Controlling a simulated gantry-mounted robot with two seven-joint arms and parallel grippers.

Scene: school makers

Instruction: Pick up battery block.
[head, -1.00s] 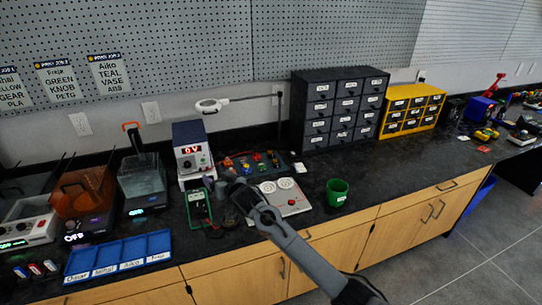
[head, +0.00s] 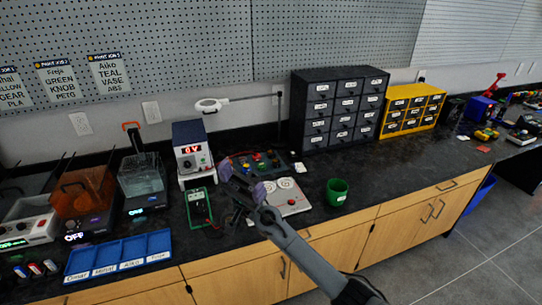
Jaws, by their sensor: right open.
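My right gripper (head: 242,183) reaches in from the lower right over the black bench. Its two fingers are spread apart, with nothing seen held between them. It is between the green meter (head: 199,208) and the grey board (head: 287,197) with two round discs and a red button. I cannot single out the battery block for sure. Small dark items and wires lie under and in front of the gripper, partly hidden by it. A tray (head: 284,160) of small coloured parts lies just behind the gripper. My left gripper is not in view.
A power supply (head: 191,150) stands behind the meter. A green cup (head: 337,191) is to the right, near the front edge. A blue divided tray (head: 118,256) lies at the left. Black drawers (head: 339,108) stand at the back. Bench right of the cup is clear.

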